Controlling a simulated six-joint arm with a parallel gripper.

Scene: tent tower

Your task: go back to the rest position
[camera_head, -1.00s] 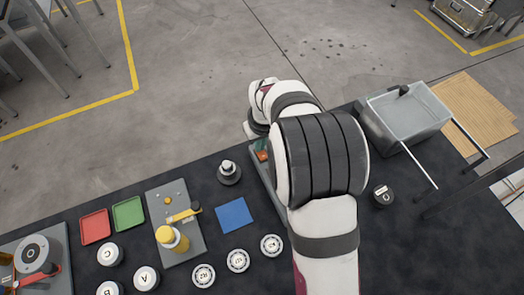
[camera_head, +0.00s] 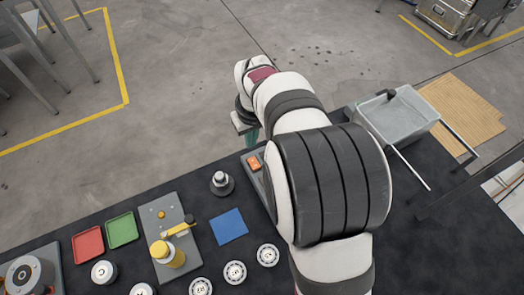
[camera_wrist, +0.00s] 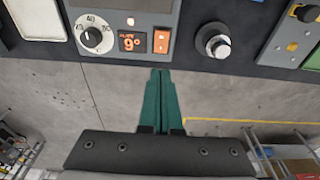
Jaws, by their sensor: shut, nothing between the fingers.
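My gripper (camera_wrist: 160,73) shows teal fingers in the wrist view, pressed together with nothing between them. In the head view the gripper (camera_head: 251,138) is partly hidden behind my arm, with a little of its teal fingers showing. It is raised near the far edge of the dark table (camera_head: 55,217).
A silver-and-black knobbed piece (camera_head: 221,183), a blue square (camera_head: 229,227), red (camera_head: 88,245) and green (camera_head: 122,230) trays and several round white-topped pieces stand left of my arm. A grey bin (camera_head: 402,120) stands at right.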

